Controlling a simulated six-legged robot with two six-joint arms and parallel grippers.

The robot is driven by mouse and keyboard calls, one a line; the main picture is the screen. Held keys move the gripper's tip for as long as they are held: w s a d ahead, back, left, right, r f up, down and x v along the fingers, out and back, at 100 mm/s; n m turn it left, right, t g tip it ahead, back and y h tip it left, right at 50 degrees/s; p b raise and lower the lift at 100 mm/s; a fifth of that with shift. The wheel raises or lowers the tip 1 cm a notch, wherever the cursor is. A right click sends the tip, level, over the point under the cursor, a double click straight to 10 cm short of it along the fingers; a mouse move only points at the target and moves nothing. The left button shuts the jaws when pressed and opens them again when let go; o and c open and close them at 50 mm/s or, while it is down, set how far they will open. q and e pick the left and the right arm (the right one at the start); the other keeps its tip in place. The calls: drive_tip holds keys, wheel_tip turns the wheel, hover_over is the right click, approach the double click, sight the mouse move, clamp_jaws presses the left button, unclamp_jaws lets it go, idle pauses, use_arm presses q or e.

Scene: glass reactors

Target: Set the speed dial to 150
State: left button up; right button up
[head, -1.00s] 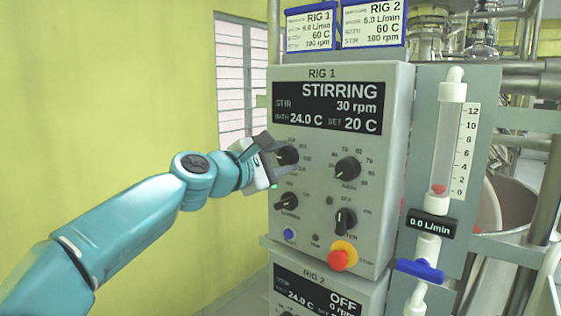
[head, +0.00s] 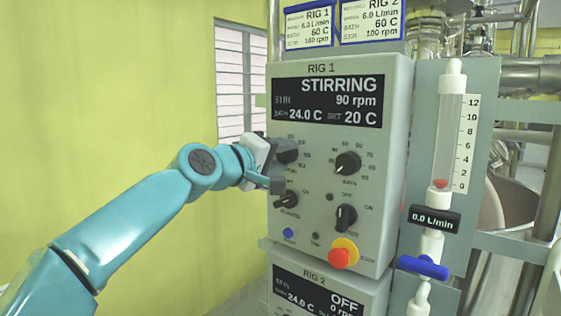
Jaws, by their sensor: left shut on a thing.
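The RIG 1 control box (head: 318,215) stands in the middle of the head view. Its display (head: 328,101) reads STIRRING, 90 rpm, 24.0 C and SET 20 C. The speed dial (head: 288,151) is the black knob at the upper left of the panel, partly hidden by my gripper. My left gripper (head: 275,163) is at this dial and shut on it. The dial's pointer and part of its scale are covered. My right gripper is not in view.
Another black dial (head: 347,163) sits to the right, with two switches (head: 286,200) (head: 346,217) below. A red stop button (head: 341,254) and blue button (head: 288,233) are lower. A flowmeter (head: 448,130) reading 0.0 L/min stands right. The RIG 2 box (head: 283,283) is below.

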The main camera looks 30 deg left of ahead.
use_arm(q)
drive_tip(key=m, duration=0.2)
drive_tip(key=m+b, duration=0.1)
drive_tip(key=m, duration=0.1)
drive_tip(key=m+b, duration=0.1)
drive_tip(key=shift+f+m, duration=0.3)
drive_tip(key=shift+m, duration=0.1)
idle(0.4)
drive_tip(key=o, duration=1)
drive_tip(key=shift+o, duration=0.2)
drive_tip(key=shift+r, duration=0.15)
drive_tip(key=shift+s+b, duration=0.2)
drive_tip(key=shift+b, duration=0.1)
drive_tip(key=s+b, duration=0.4)
drive_tip(key=s, duration=1.2)
drive_tip(key=shift+a+r, duration=0.3)
drive_tip(key=shift+a, duration=0.05)
